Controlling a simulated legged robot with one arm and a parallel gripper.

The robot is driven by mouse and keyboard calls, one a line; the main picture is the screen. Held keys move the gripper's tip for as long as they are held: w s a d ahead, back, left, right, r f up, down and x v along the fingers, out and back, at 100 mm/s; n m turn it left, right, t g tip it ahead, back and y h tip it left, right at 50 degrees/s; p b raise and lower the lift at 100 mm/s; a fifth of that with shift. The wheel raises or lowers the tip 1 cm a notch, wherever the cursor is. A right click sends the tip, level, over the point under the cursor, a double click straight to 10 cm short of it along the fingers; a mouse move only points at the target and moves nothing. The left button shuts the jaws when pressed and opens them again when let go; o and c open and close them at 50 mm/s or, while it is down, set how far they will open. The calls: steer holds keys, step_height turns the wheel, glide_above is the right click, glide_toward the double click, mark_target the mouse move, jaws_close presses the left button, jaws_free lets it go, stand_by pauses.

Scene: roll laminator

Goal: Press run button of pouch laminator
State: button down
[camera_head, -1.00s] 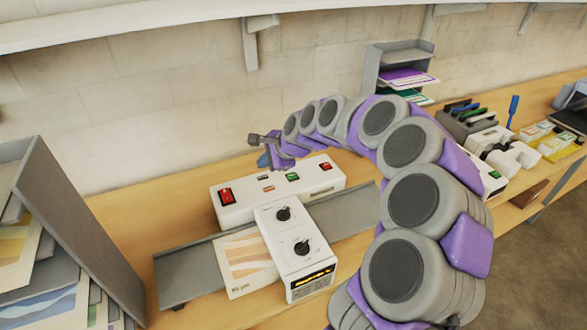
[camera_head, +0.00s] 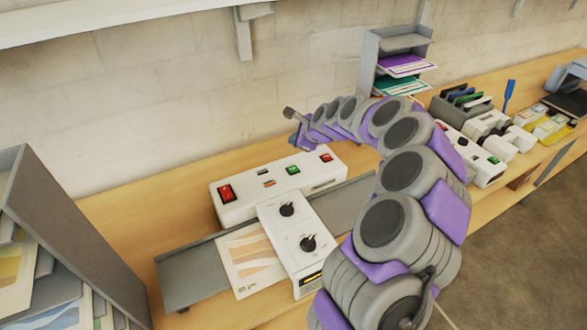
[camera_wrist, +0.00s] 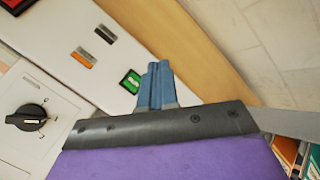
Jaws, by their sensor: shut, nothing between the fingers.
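The pouch laminator (camera_head: 245,200) is a white machine on the wooden bench, with a raised rear bar and a front panel with two black knobs. A large red switch (camera_head: 226,193) is at its left, and a green button (camera_head: 293,170) and a smaller red button (camera_head: 326,157) are toward its right. My gripper (camera_head: 297,140) is shut and empty, above and behind the green button. In the wrist view, the blue fingertips (camera_wrist: 158,75) point up beside the green button (camera_wrist: 131,81) and hide part of its surroundings. Contact cannot be told.
A printed sheet (camera_head: 250,257) lies on the grey tray (camera_head: 190,272) left of the front panel. A grey divider (camera_head: 75,235) stands at the left. A paper rack (camera_head: 370,65) and several office devices stand at the right.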

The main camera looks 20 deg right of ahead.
steer(key=f, duration=0.1)
steer(key=b, duration=0.6)
glide_above(295, 170)
step_height(295, 170, down, 5)
steer(key=shift+w+a+f, duration=0.1)
steer(key=shift+f, duration=0.1)
steer(key=shift+f+p, duration=0.3)
steer(key=shift+f, duration=0.85)
